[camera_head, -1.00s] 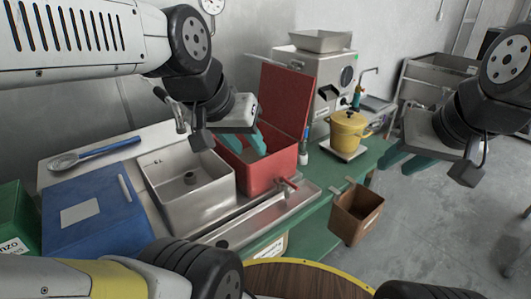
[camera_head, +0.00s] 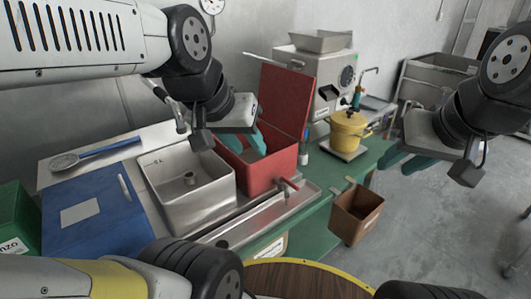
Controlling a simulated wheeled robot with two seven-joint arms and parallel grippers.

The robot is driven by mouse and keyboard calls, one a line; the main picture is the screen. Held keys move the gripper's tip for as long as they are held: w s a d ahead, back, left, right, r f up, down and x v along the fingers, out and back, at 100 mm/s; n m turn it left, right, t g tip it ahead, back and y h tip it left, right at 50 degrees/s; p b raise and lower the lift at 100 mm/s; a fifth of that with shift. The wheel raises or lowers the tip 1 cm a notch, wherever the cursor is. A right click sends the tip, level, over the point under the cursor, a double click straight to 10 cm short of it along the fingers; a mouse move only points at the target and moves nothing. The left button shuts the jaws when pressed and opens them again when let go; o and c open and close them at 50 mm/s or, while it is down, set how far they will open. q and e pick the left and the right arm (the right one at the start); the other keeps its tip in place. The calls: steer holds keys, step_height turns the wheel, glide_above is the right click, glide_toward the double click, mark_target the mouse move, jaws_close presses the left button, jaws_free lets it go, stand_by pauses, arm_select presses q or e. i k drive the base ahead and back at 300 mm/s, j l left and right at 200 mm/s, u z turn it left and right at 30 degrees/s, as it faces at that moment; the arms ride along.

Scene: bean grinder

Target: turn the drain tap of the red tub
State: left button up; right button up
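The red tub (camera_head: 270,172) stands on the counter right of the metal sink, with its red lid (camera_head: 286,98) raised behind it. Its drain tap (camera_head: 287,185) sticks out low on the front, over a metal trough. My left gripper (camera_head: 250,145) hangs at the tub's upper left, its teal fingers spread over the opening and apart from the tap. My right gripper (camera_head: 401,161) is at the right, its teal fingers apart and empty, over the floor right of the counter.
A sink (camera_head: 187,183) and a blue box (camera_head: 92,212) stand left of the tub. A metal trough (camera_head: 245,225) runs in front. A yellow pot (camera_head: 347,131) stands behind right. A brown bin (camera_head: 355,214) hangs at the counter edge. The floor at right is free.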

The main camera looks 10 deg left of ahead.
mark_target(291, 184)
steer(key=i+l+u, duration=0.2)
steer(key=u, duration=0.15)
steer(key=i+l+u, duration=0.35)
steer(key=k+j+z, duration=0.2)
steer(key=k, duration=0.1)
